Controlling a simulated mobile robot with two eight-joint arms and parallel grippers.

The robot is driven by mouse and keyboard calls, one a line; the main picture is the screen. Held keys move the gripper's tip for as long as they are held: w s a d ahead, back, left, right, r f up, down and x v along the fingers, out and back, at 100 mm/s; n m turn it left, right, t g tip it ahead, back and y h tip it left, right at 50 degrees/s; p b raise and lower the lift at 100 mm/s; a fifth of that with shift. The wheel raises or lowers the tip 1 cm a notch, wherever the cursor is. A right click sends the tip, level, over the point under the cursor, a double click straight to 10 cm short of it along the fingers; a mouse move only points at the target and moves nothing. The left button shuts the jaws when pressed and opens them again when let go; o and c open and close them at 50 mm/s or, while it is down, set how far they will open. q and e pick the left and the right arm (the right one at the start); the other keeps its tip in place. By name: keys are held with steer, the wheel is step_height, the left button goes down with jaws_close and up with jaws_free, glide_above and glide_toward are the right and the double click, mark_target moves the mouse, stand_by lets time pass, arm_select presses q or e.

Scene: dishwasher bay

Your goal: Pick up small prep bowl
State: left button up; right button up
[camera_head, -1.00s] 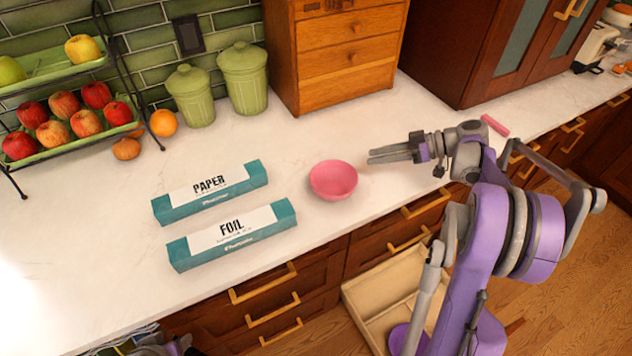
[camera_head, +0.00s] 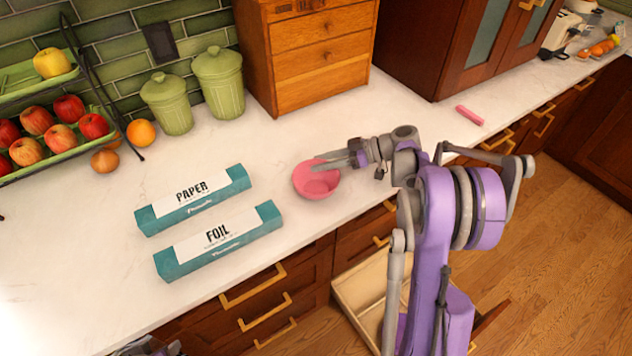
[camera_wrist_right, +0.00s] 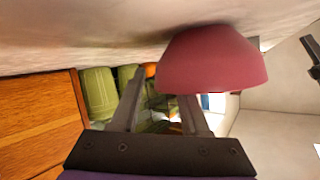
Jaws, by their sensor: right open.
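The small pink prep bowl (camera_head: 318,184) stands upright on the white countertop, to the right of the paper and foil boxes. My right gripper (camera_head: 325,162) reaches in from the right, with its fingers over the bowl's rear right rim. In the right wrist view, the bowl (camera_wrist_right: 212,60) is large and close. My right gripper (camera_wrist_right: 160,88) is open there, and the bowl hides the tip of one finger. I cannot tell whether the fingers touch the bowl.
The teal paper box (camera_head: 193,199) and foil box (camera_head: 218,240) lie left of the bowl. Green canisters (camera_head: 219,82) and a wooden drawer cabinet (camera_head: 308,55) stand behind. A pink object (camera_head: 469,115) lies at right. An open drawer (camera_head: 362,290) is below the counter edge.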

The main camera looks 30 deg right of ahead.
steer(key=shift+w+a+f, duration=0.1)
steer(key=shift+w+a, duration=0.1)
steer(key=shift+s, duration=0.1)
jaws_close()
